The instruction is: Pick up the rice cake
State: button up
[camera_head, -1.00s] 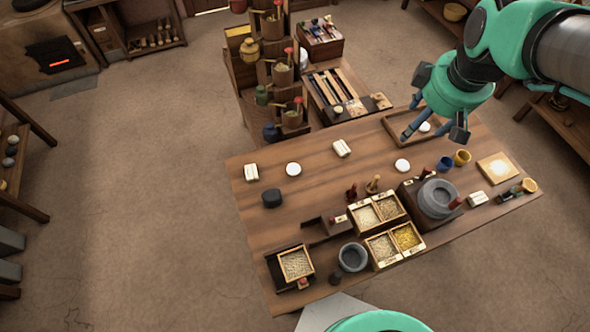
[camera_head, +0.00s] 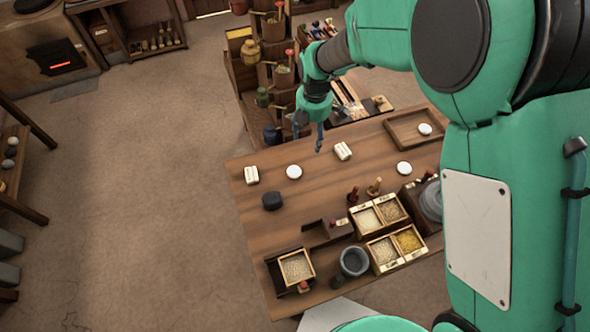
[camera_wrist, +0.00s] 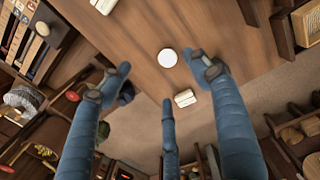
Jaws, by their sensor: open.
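Three round white discs that look like rice cakes show in the head view. One rice cake (camera_head: 294,172) lies on the left half of the table, another rice cake (camera_head: 404,168) lies further right, and a third rice cake (camera_head: 425,129) lies in a wooden tray (camera_head: 398,137). My gripper (camera_head: 309,137) is open and empty above the table's back edge, behind the left disc. In the wrist view, my blue fingers (camera_wrist: 160,82) are spread, and a white disc (camera_wrist: 167,57) lies on the table beyond them, apart from them.
Labelled white blocks (camera_head: 251,174) (camera_head: 343,150) flank the left disc. A dark round object (camera_head: 272,201) lies in front. Grain boxes (camera_head: 381,212) and a grey mortar (camera_head: 354,260) stand nearer. A tiered shelf (camera_head: 243,75) rises close behind my gripper. My arm hides the table's right end.

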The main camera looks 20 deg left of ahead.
jog(key=s+a+f+n, duration=0.1)
jog(key=a+f+n, duration=0.2)
jog(key=a+f, duration=0.2)
notch_tip(320, 180, down, 2)
jog(key=shift+s+f, duration=0.1)
jog(key=shift+s, duration=0.3)
jog(key=b, duration=0.2)
send_over(294, 170)
jog(key=shift+f, duration=4.3)
jog(key=shift+f+b, duration=0.55)
jog(key=shift+f, duration=2.05)
jog(key=c, duration=1.2)
